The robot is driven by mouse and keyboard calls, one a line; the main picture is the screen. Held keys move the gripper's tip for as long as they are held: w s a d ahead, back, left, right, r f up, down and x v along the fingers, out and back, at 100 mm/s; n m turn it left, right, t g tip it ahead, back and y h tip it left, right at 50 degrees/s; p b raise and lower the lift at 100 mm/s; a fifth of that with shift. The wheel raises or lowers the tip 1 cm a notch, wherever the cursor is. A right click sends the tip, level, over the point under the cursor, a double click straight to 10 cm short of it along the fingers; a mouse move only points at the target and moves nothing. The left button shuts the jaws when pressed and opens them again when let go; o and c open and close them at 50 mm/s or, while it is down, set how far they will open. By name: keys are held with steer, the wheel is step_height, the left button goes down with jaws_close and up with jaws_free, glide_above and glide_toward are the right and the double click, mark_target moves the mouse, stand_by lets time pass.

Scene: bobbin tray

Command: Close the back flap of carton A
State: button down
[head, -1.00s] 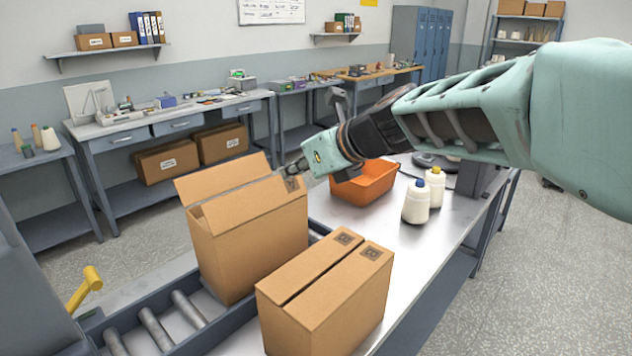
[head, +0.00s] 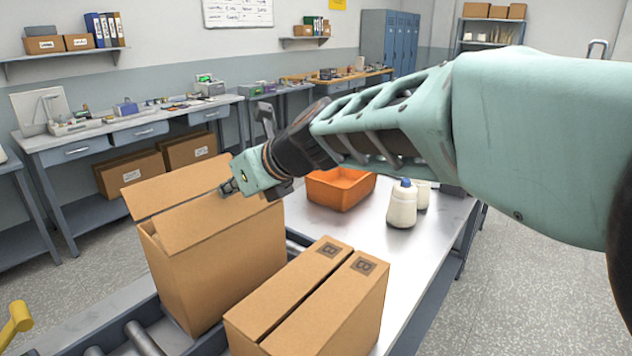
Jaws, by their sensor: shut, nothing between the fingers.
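Carton A (head: 225,275) is a tall brown box standing on the roller conveyor at left centre in the head view. Its back flap (head: 172,188) stands up and tilts, well off the top. Its front flap (head: 200,222) slopes over the opening, with a gap at the left end. My gripper (head: 228,187) reaches in from the right, fingers shut and empty, at the right end of the back flap and above the front flap. I cannot tell whether the fingertips touch either flap. The gripper and wrist hide the top right corner of carton A.
Carton B (head: 330,322), its top flaps down, stands just in front and to the right. Conveyor rollers (head: 143,338) lie at lower left.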

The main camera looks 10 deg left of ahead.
steer(key=shift+w+a+f, duration=0.15)
steer(key=shift+a+f, duration=0.1)
steer(key=shift+a, duration=0.15)
steer(key=shift+a+r+p, duration=0.1)
steer(key=shift+r+p, duration=0.1)
steer(key=shift+p, duration=0.4)
steer(key=shift+p, duration=0.35)
steer(key=shift+w+f, duration=0.1)
steer(key=shift+f, duration=0.05)
steer(key=shift+a+h+p, duration=0.1)
steer(key=shift+h+p, duration=0.2)
steer(key=shift+p, duration=0.05)
